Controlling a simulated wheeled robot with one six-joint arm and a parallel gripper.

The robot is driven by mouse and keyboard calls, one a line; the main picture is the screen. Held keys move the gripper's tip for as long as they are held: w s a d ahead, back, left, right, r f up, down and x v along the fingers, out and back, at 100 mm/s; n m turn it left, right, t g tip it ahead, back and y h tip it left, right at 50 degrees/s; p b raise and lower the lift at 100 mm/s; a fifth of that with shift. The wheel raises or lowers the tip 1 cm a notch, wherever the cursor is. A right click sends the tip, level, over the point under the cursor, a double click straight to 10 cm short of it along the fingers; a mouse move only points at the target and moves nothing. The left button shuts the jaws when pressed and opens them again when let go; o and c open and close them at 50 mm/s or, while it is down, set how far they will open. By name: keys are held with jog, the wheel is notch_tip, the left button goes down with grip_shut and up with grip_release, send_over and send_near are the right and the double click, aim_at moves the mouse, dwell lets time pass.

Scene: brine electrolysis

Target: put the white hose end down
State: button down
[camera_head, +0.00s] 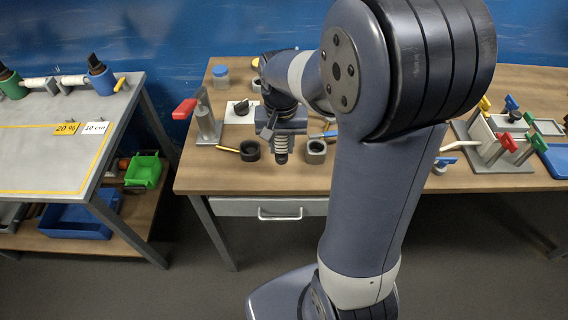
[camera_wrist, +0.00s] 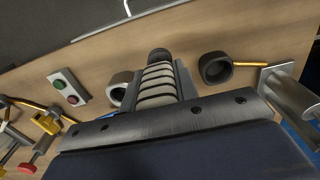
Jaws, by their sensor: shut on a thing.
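The white hose end, a ribbed off-white piece with a dark round tip, shows in the wrist view (camera_wrist: 157,88) and in the head view (camera_head: 281,146). My gripper (camera_head: 280,140) is shut on it, one finger on each side; the fingers also show in the wrist view (camera_wrist: 156,82). The hose end points down, its tip over the wooden bench (camera_head: 225,178) between two cups. Whether the tip touches the bench I cannot tell. The dark cup (camera_head: 250,151) stands left of it and the grey cup (camera_head: 316,151) right of it in the head view.
A red-handled clamp (camera_head: 206,122) and a blue-lidded jar (camera_head: 221,76) stand at the bench's left. A button box (camera_wrist: 68,88) lies near the grey cup. Valve fixtures (camera_head: 500,140) fill the right side. The left front of the bench is bare.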

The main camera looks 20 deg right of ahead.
aim_at(282, 159)
jog(key=shift+f, duration=2.85)
jog(key=shift+f, duration=0.2)
jog(key=c, duration=1.1)
grip_release()
jog(key=shift+r, duration=0.15)
notch_tip(282, 159, up, 12)
jog(key=shift+r, duration=0.1)
